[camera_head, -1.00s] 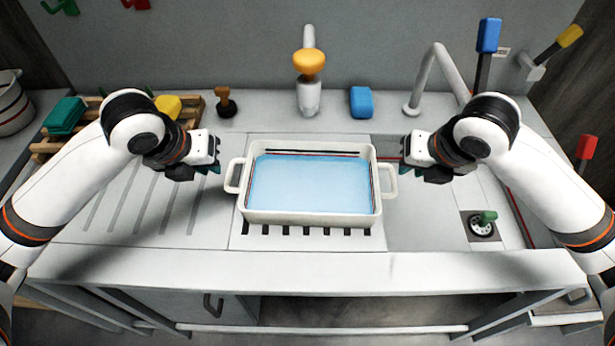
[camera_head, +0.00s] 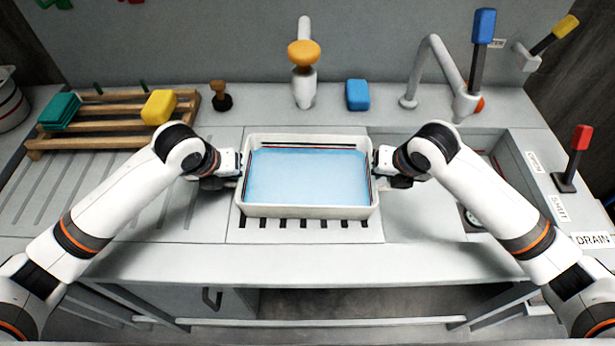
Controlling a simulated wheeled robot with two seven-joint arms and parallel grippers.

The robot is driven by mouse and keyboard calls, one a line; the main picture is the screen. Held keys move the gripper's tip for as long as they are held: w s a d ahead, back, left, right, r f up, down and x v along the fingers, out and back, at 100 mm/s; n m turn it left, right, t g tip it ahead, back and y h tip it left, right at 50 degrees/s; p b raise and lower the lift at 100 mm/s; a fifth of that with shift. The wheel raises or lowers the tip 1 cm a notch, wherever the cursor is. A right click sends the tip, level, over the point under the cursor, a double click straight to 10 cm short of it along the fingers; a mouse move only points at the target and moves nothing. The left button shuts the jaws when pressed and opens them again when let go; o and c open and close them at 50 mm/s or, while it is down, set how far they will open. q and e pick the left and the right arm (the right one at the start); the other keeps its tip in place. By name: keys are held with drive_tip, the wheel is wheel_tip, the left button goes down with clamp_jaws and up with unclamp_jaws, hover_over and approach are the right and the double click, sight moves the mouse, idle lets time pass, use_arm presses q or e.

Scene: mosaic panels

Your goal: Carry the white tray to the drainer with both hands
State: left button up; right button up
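The white tray (camera_head: 308,212) is level in the middle of the counter, with a flat light-blue fill inside. Dark slots show along the counter at its front edge. My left gripper (camera_head: 238,166) is at the tray's left end and my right gripper (camera_head: 377,165) is at its right end. Both grippers cover the tray's handles. Their fingers are too small and hidden to show whether they are closed on the handles. A grooved draining surface (camera_head: 128,205) lies to the left of the tray and is bare.
A wooden slatted rack (camera_head: 110,125) at the back left holds a green block (camera_head: 60,112) and a yellow block (camera_head: 159,107). An orange-topped dispenser (camera_head: 304,85), a blue block (camera_head: 357,95) and a faucet (camera_head: 432,60) stand behind. A sink basin lies right, beside a red-handled lever (camera_head: 577,150).

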use_arm(q)
drive_tip(key=shift+d+f, duration=0.1)
drive_tip(key=shift+f, duration=0.15)
use_arm(e)
drive_tip(key=shift+f, duration=0.25)
use_arm(q)
clamp_jaws()
use_arm(e)
drive_tip(key=shift+w, duration=0.1)
clamp_jaws()
use_arm(q)
drive_tip(key=shift+w, duration=0.1)
drive_tip(key=shift+r, duration=0.15)
use_arm(e)
drive_tip(key=shift+r, duration=0.15)
idle(0.4)
